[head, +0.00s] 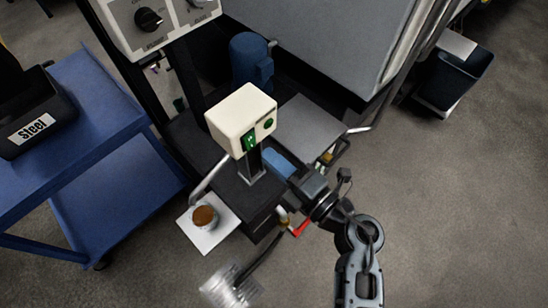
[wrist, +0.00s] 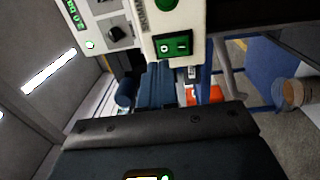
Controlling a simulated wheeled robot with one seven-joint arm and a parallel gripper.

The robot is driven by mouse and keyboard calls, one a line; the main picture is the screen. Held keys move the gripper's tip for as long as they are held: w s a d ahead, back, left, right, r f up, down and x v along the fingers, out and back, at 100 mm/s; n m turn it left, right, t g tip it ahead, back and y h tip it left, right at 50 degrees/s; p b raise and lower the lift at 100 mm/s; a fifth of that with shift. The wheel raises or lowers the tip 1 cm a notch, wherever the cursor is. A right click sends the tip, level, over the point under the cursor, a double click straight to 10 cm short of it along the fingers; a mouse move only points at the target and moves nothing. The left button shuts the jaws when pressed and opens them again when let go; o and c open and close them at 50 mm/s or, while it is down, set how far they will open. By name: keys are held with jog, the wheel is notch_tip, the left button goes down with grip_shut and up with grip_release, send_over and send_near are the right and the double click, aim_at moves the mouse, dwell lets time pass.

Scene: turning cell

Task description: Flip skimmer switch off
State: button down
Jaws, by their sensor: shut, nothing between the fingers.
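A cream switch box (head: 240,118) stands on a dark post in the head view. In the wrist view the green rocker switch (wrist: 173,45) shows two halves marked I and O. Which half is pressed in is too small to tell. My gripper (head: 268,153) is shut and empty, just below and right of the box in the head view. In the wrist view its blue fingers (wrist: 157,82) point up toward the switch. Contact cannot be told.
A panel with a black knob (head: 149,19) is at top left. A blue cart (head: 120,120) with a bin marked Steel (head: 35,115) stands left. A brown-topped jar (head: 204,217) stands on a white sheet, lower left of the box.

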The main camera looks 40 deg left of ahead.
jog(key=d+r, duration=0.1)
jog(key=d, duration=0.8)
jog(key=shift+s+d+p, duration=0.25)
jog(key=shift+s+p, duration=0.1)
